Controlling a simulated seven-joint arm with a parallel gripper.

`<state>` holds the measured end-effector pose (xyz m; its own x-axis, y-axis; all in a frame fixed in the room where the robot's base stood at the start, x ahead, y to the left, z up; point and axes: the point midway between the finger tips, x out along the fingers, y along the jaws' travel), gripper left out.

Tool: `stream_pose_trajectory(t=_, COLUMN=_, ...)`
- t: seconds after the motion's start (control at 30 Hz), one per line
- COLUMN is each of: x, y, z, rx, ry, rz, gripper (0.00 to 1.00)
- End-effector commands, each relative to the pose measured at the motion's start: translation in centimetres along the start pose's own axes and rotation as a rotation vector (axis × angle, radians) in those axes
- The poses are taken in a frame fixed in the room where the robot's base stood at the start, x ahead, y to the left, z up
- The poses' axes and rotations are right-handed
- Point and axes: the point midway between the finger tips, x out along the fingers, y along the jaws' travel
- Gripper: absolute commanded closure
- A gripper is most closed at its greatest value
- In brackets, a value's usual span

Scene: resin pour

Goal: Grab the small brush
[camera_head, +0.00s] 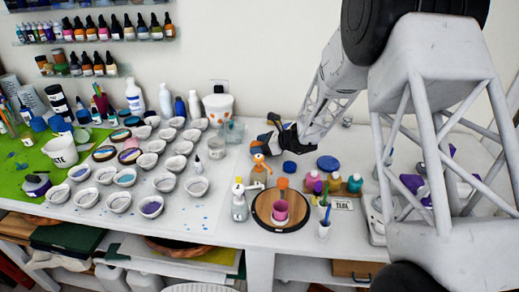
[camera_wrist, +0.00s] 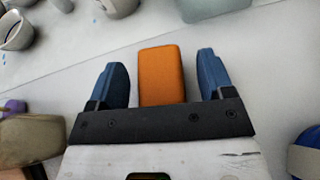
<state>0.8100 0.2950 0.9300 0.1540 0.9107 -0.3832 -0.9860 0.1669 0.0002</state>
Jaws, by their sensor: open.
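No brush shows between the fingers. Thin brush-like handles (camera_head: 326,214) stand in a small white cup (camera_head: 323,231) right of the board. More thin handles (camera_head: 98,90) stand in a cup at the back left. I cannot tell which one is the small brush.
The round board (camera_head: 264,219) holds a pink cup (camera_head: 280,212). A white bottle (camera_head: 239,209) stands left of it, and several small coloured bottles stand to its right. Many white cups fill the left side.

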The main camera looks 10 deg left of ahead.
Motion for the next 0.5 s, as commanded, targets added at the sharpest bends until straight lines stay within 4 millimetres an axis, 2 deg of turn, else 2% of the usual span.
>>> stream_pose_trajectory(t=0.43, x=-0.04, y=-0.01, z=0.02, rx=0.0, ry=0.0, rz=0.0, gripper=0.26)
stream_pose_trajectory(t=0.5, x=-0.05, y=-0.01, z=0.02, rx=0.0, ry=0.0, rz=0.0, gripper=0.36)
